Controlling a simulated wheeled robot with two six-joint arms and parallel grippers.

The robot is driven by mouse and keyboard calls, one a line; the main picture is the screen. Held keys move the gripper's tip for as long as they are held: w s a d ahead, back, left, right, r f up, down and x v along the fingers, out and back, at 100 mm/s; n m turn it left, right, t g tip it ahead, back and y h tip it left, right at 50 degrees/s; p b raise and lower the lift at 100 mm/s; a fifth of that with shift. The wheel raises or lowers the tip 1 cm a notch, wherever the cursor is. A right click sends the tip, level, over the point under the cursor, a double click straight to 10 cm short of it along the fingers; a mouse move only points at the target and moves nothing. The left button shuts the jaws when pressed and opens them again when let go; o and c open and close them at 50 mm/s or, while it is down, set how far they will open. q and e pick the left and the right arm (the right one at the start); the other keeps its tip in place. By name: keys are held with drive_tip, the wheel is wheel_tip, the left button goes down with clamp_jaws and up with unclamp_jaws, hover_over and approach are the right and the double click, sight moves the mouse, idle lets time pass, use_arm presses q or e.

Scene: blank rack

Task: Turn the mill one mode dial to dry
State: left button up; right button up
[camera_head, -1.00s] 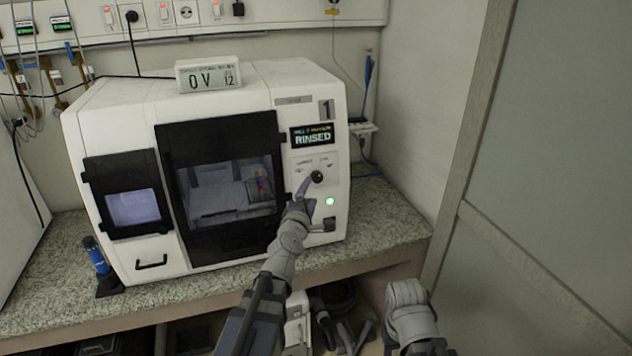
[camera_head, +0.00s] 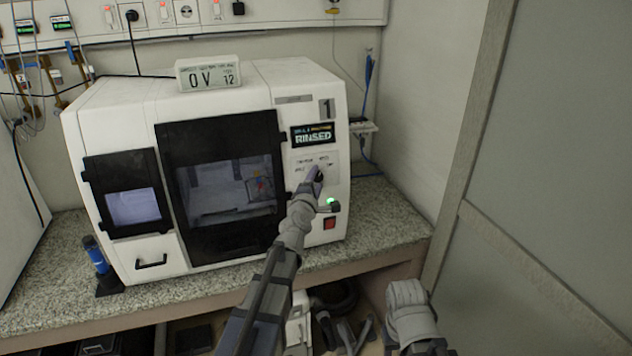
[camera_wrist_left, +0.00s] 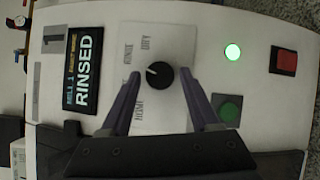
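Mill one (camera_head: 285,95) is the white machine with a "1" on its front and a display (camera_head: 311,134) reading "RINSED". Its mode dial (camera_wrist_left: 160,74) is a round black knob on a pale label plate (camera_wrist_left: 150,38). The knob's white mark points left in the left wrist view, and I cannot firmly read the plate's small labels. My left gripper (camera_wrist_left: 158,76) is open, its two fingers on either side of the dial with visible gaps. In the head view the left gripper (camera_head: 316,172) largely hides the dial. My right gripper is out of view.
A lit green lamp (camera_wrist_left: 232,52), a red switch (camera_wrist_left: 284,61) and a green button (camera_wrist_left: 228,108) sit beside the dial. The mill's dark door (camera_head: 222,140) is left of the panel. A wall and grey panel (camera_head: 560,150) stand to the right.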

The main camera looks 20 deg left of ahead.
use_arm(q)
clamp_jaws()
drive_tip(key=shift+r, duration=0.1)
idle(0.4)
drive_tip(key=m+g+p, duration=0.1)
drive_tip(key=p, duration=0.1)
drive_tip(key=m+p, duration=0.2)
drive_tip(key=shift+r+g, duration=0.4)
drive_tip(key=m+g+p, duration=0.1)
drive_tip(key=m+p, duration=0.1)
drive_tip(key=p, duration=0.1)
drive_tip(key=shift+g, duration=0.3)
drive_tip(key=shift+m+g+p, duration=0.3)
drive_tip(key=shift+m+p, duration=0.35)
drive_tip(key=shift+m, duration=0.05)
drive_tip(key=shift+f, duration=0.1)
